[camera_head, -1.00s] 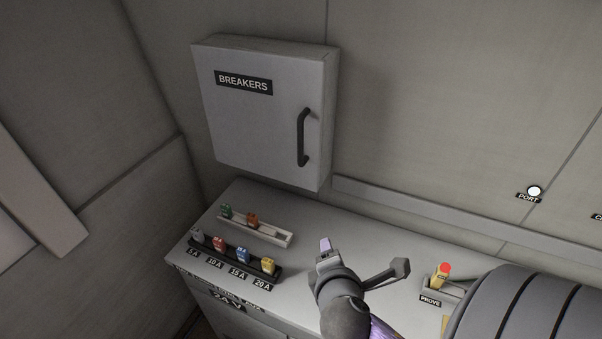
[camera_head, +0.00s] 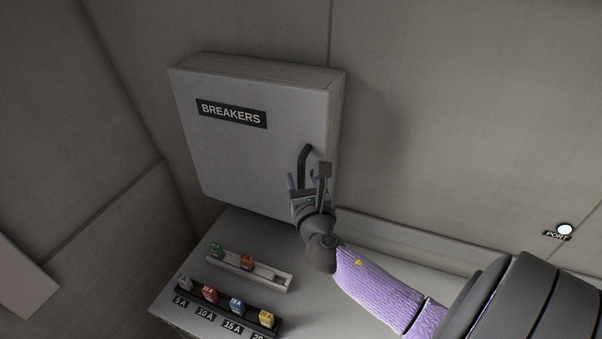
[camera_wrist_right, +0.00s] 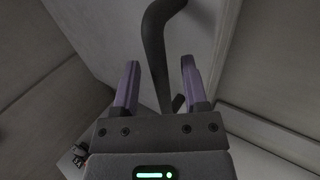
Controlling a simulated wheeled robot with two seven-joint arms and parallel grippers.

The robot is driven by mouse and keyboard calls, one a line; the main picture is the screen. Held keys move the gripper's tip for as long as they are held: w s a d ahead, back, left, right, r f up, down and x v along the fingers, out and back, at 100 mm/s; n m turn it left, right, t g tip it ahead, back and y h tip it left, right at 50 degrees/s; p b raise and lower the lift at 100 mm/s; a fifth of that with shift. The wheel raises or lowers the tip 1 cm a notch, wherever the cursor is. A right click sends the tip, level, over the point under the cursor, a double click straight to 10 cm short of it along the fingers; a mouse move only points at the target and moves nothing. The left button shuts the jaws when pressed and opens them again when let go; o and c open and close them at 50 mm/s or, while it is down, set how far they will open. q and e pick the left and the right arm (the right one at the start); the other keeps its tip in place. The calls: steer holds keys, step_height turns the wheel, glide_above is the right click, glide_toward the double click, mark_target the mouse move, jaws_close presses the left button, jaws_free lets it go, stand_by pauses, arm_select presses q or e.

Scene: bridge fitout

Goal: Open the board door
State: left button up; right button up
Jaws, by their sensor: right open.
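The board door (camera_head: 245,150) is a grey panel labelled BREAKERS on a wall box, and it is shut. Its dark bar handle (camera_head: 305,155) stands upright near the right edge; the gripper hides its lower part. My right gripper (camera_head: 306,178) is open at the handle. In the right wrist view the handle (camera_wrist_right: 155,50) runs between the two open fingers (camera_wrist_right: 158,80), with a gap on either side. I cannot tell how deep the handle lies between them. My left gripper is not in view.
Below the box is a grey counter (camera_head: 225,238). It bears a white tray (camera_head: 270,278) with green and orange fuses, and a dark rack (camera_head: 222,306) with several coloured fuses. A round PORT light (camera_head: 565,230) is on the wall at right.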

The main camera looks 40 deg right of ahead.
steer(key=shift+w+d, duration=0.3)
steer(key=shift+w, duration=0.2)
jaws_close()
stand_by(1.2)
